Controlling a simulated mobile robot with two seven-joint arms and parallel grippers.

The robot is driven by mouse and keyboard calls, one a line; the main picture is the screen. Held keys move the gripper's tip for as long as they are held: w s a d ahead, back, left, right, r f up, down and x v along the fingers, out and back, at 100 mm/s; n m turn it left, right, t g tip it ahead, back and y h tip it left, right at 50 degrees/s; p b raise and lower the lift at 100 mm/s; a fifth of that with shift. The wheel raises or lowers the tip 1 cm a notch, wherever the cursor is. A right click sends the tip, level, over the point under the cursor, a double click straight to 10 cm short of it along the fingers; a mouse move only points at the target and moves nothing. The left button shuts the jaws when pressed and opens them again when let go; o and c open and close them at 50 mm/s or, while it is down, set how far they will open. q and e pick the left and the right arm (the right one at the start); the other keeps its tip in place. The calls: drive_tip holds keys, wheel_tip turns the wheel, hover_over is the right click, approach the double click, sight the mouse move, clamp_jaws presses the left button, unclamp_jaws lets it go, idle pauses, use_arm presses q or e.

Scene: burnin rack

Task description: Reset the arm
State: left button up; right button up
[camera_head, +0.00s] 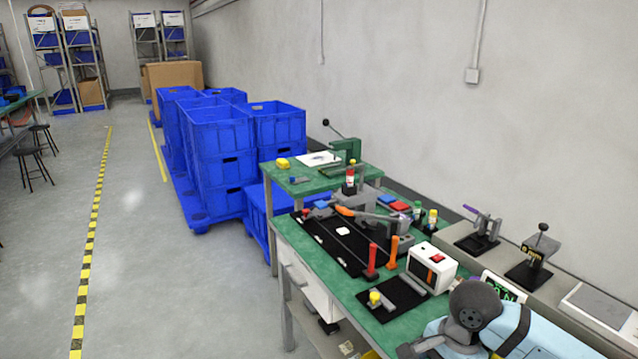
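My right arm (520,335) comes in at the lower right, light blue with a dark grey round joint, over the near end of the green workbench (352,288). A dark grey part of it reaches left to the bottom edge of the picture. I cannot make out the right gripper's fingers there, nor whether it holds anything. My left arm and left gripper are not in view.
The bench holds a black fixture plate (330,240), a red-handled tool (372,262), an orange-handled tool (392,252) and a white box-shaped device (431,267). Lever fixtures stand on a grey ledge at right. Blue crates (220,150) stand behind.

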drive_tip(key=s+a+r+m+y, duration=0.2)
drive_tip(key=s+a+m+y, duration=0.25)
drive_tip(key=a+y, duration=0.35)
drive_tip(key=s+a+r+m+y, duration=0.1)
drive_tip(key=s+a+m+y, duration=0.2)
drive_tip(key=a+m+y, duration=0.4)
drive_tip(key=w+d+f+m+t+h, duration=0.3)
drive_tip(key=m+t, duration=0.6)
drive_tip(key=m, duration=0.7)
drive_tip(key=w+d+f+m+t+h, duration=0.1)
drive_tip(key=d+f+m+t+h, duration=0.3)
drive_tip(key=m+t, duration=0.8)
drive_tip(key=s+d+f+m+g+h, duration=0.3)
drive_tip(key=s+f+m+g, duration=0.25)
drive_tip(key=f+m, duration=0.3)
drive_tip(key=s+d+f+m+g+h, duration=0.3)
drive_tip(key=s+f+m+g+h, duration=0.15)
drive_tip(key=s+f+m, duration=0.45)
use_arm(q)
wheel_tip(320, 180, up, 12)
drive_tip(key=p, duration=1.4)
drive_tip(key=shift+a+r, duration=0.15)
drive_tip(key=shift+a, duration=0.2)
use_arm(e)
wheel_tip(320, 180, up, 14)
drive_tip(key=w+d, duration=0.1)
drive_tip(key=w, duration=0.1)
drive_tip(key=shift+w+r+t+y, duration=0.25)
drive_tip(key=shift+w+t+y, duration=0.05)
drive_tip(key=shift+w+y, duration=0.05)
